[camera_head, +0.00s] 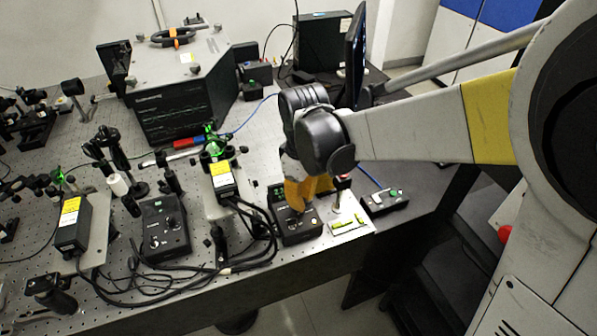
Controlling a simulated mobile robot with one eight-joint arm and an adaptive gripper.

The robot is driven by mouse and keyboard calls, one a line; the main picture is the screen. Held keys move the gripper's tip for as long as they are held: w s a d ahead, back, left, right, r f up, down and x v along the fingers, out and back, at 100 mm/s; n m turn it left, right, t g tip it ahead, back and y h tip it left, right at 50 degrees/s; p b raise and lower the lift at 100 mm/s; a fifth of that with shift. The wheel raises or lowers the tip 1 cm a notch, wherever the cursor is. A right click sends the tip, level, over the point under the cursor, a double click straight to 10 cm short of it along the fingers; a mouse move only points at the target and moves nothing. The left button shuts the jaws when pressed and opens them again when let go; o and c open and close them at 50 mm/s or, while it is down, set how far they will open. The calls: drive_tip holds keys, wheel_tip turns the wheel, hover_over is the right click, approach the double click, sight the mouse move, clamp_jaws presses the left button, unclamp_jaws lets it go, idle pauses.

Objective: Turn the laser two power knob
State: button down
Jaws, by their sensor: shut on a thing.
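A black control box (300,234) with small knobs on its top sits near the front edge of the bench. My gripper (299,205) has orange fingers and points down at the top of this box. The fingers are shut on a small knob there, which they mostly hide. A second black control box (160,228) with knobs stands further left. I cannot read which laser each box belongs to.
A laser head (222,178) with a yellow label and thick black cables lie left of my gripper. A white plate (345,222) and a small box with green buttons (386,202) are close on the right. A large dark instrument (180,102) stands behind.

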drive_tip(key=shift+m, duration=0.8)
drive_tip(key=c, duration=1.6)
unclamp_jaws()
drive_tip(key=shift+c, duration=0.2)
wheel_tip(320, 180, up, 12)
